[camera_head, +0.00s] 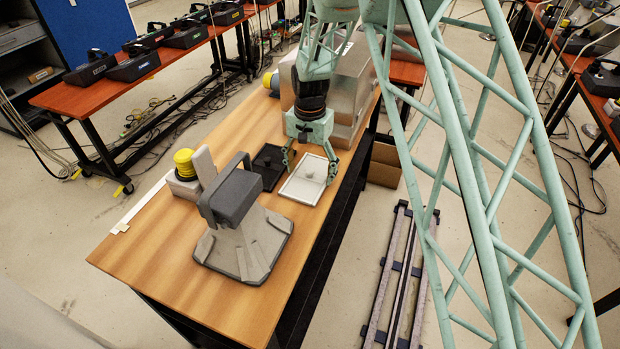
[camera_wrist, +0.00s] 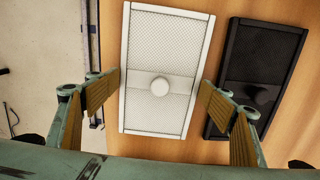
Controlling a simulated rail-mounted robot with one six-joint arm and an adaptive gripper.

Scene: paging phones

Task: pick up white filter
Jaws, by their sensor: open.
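The white filter (camera_head: 301,186) is a flat framed panel lying on the wooden table (camera_head: 232,311), near its right edge. In the wrist view the white filter (camera_wrist: 144,108) shows a mesh face and a round white knob (camera_wrist: 160,87) at its middle. My gripper (camera_head: 310,170) is above the filter, pointing down. In the wrist view my gripper (camera_wrist: 160,88) is open, with one finger on either side of the knob in the picture. Nothing is between the fingers' pads that I can see held. The gap between fingers and filter is hard to judge.
A black filter (camera_head: 268,165) lies left of the white one and also shows in the wrist view (camera_wrist: 258,65). A grey stand (camera_head: 243,236) is at the table's front. A yellow-topped item (camera_head: 184,163) stands at the left. A metal box (camera_head: 345,90) is behind my gripper.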

